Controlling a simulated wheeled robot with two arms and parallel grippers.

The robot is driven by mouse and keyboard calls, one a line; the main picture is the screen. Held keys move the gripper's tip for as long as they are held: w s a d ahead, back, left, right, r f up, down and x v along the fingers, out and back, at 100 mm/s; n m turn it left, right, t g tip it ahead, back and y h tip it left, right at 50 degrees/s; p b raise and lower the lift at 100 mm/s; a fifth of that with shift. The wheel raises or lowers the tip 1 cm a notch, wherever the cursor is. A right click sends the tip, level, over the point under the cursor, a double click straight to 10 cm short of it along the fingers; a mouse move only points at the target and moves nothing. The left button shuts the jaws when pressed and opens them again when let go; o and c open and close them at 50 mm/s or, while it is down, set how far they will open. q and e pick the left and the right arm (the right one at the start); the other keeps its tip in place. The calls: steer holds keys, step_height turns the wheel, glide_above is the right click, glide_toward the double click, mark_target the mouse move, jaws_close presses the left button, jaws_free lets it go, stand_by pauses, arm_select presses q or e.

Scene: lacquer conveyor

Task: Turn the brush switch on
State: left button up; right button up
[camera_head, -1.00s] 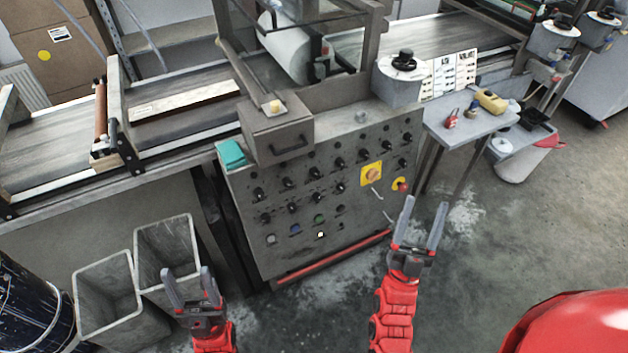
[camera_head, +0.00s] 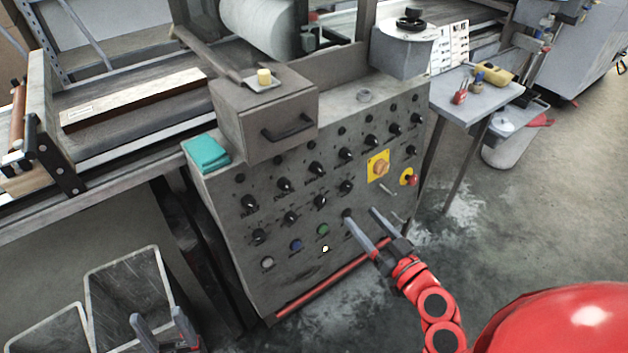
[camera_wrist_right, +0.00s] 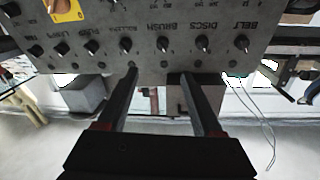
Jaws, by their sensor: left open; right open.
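The brush switch is a black rotary knob in the upper row of large knobs on the grey control panel (camera_head: 225,215). In the right wrist view the panel is upside down, and the brush switch (camera_wrist_right: 163,43) is beside the BRUSH label, between the fingertips. By its place in the row, it is the third knob from the left (camera_head: 316,168) in the head view. Its exact setting is too small to tell. My right gripper (camera_head: 360,214) is open and empty before the panel's lower part, below and right of the knob. My left gripper (camera_head: 157,315) is open, low at the bottom left.
A box with a handle (camera_head: 265,115) juts out above the panel. A teal cloth (camera_head: 206,152) lies on the panel's top edge. A yellow-plated switch (camera_head: 378,166) and red button (camera_head: 411,180) are at right. Grey bins (camera_head: 130,290) stand lower left.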

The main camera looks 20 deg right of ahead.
steer(key=b, duration=0.2)
glide_toward(321, 173)
steer(key=p+x, duration=0.1)
steer(key=x, duration=0.8)
steer(key=shift+w+p, duration=0.2)
steer(key=shift+p, duration=0.1)
steer(key=shift+c, duration=0.3)
jaws_close()
